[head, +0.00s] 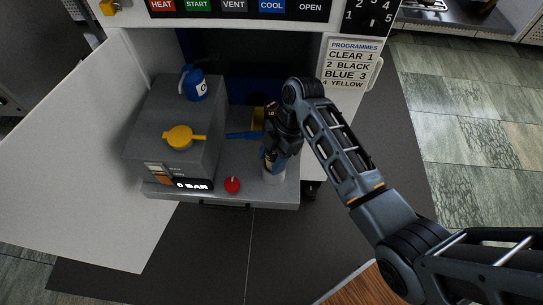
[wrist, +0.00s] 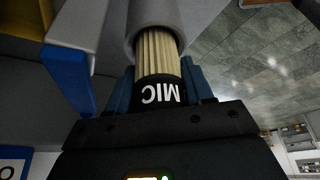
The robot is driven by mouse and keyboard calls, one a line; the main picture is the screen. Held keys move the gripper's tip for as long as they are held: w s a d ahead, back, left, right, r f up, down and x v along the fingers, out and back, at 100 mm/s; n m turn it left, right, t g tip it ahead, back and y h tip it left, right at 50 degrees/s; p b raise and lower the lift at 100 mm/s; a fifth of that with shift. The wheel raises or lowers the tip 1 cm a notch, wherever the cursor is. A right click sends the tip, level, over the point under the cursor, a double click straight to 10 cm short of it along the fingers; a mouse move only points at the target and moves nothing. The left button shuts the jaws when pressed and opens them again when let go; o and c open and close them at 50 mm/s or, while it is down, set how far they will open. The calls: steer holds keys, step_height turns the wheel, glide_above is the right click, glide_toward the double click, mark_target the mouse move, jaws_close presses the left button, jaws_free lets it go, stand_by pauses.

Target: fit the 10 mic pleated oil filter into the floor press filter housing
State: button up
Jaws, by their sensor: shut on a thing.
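The oil filter (wrist: 157,58) shows in the wrist view as a cream pleated cartridge with a black end cap lettered "MIC"; any number on it is hidden. My gripper (wrist: 158,88) is shut on its black cap, one blue finger on each side. The far end of the filter is inside the mouth of a grey round housing (wrist: 192,22), with part of the pleats still showing outside. In the head view my gripper (head: 272,157) is directly over the pale cylindrical housing (head: 273,174) at the right of the press shelf. The filter's seating depth cannot be told.
A blue lever (head: 243,135) lies just left of my gripper; a blue bar also shows in the wrist view (wrist: 70,80). A grey unit (head: 160,110) with a yellow knob (head: 180,137) and "0 BAR" display stands left. A red knob (head: 232,185) is at the shelf front.

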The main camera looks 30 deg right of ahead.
steer(key=shift+f, duration=0.3)
steer(key=o, duration=1.1)
steer(key=shift+o, duration=0.2)
steer(key=shift+r, duration=0.1)
steer(key=v, duration=0.7)
steer(key=shift+d+r, duration=0.2)
steer(key=shift+r, duration=0.1)
